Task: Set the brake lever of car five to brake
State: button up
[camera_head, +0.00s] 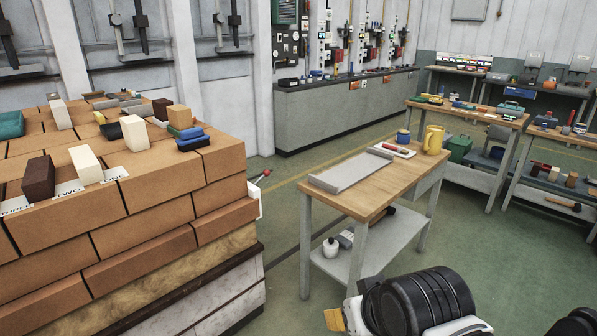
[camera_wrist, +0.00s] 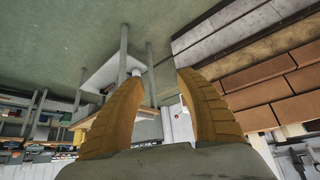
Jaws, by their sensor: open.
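A thin lever with a red ball end (camera_head: 266,173) sticks out beside the right end of a brick-loaded car (camera_head: 190,312). A small red spot between my fingers in the wrist view (camera_wrist: 180,104) looks like the same knob, some distance beyond the fingertips. I cannot read a car number five, nor tell the lever's setting. My gripper (camera_wrist: 162,76) has two orange fingers spread wide with nothing between them.
The car carries stacked orange bricks (camera_head: 140,235) with loose blocks and labels reading "TWO" and partly "THREE". A wooden-topped table (camera_head: 345,200) with a grey tray (camera_head: 350,172) and a yellow jug (camera_head: 432,139) stands right of it. Green floor (camera_head: 285,230) lies open between them.

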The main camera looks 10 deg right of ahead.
aim_at(266, 173)
jog(key=i+l+u, duration=0.15)
jog(key=i, duration=0.4)
jog(key=i+l+u, duration=0.1)
jog(key=i+l, duration=0.35)
jog(key=i+l+u, duration=0.15)
jog(key=i+l, duration=0.25)
jog(key=i, duration=0.25)
